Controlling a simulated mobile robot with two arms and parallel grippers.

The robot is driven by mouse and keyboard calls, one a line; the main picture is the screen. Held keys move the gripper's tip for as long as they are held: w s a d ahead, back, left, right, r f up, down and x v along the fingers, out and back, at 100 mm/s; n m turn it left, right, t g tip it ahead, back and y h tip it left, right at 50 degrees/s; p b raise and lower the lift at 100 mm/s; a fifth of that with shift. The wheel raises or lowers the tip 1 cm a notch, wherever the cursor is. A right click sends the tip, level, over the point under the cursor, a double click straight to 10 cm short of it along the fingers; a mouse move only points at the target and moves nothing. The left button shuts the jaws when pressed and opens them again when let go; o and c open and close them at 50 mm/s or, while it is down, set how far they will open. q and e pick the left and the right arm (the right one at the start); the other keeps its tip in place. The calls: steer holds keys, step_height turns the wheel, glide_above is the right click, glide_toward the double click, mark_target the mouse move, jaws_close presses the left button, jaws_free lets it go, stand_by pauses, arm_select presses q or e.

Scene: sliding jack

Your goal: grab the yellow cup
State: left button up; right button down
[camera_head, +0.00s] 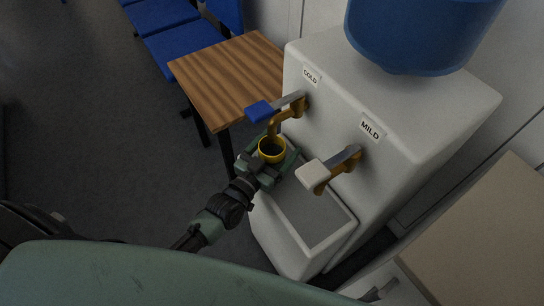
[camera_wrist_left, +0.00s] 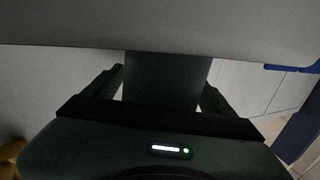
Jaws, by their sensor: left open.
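The yellow cup (camera_head: 271,155) stands upright below the brass tap on the COLD side of the water dispenser, with a dark inside. My left gripper (camera_head: 270,164) is at the cup, with green finger parts showing beside and below it in the head view. The gripper is open, and I cannot tell whether its fingers touch the cup. In the left wrist view the two dark fingers (camera_wrist_left: 166,92) stand apart with a dark shape between them that I cannot make out. My right gripper is not in view.
The white water dispenser (camera_head: 400,125) carries a blue bottle (camera_head: 420,35). The COLD tap has a blue lever (camera_head: 259,111); the MILD tap has a white lever (camera_head: 311,173). A wooden table (camera_head: 228,75) and blue chairs (camera_head: 180,45) stand behind left. A brown box-like surface (camera_head: 480,245) is at right.

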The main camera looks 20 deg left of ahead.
arm_select(q)
steer(key=shift+r, duration=0.1)
steer(key=c, duration=1.8)
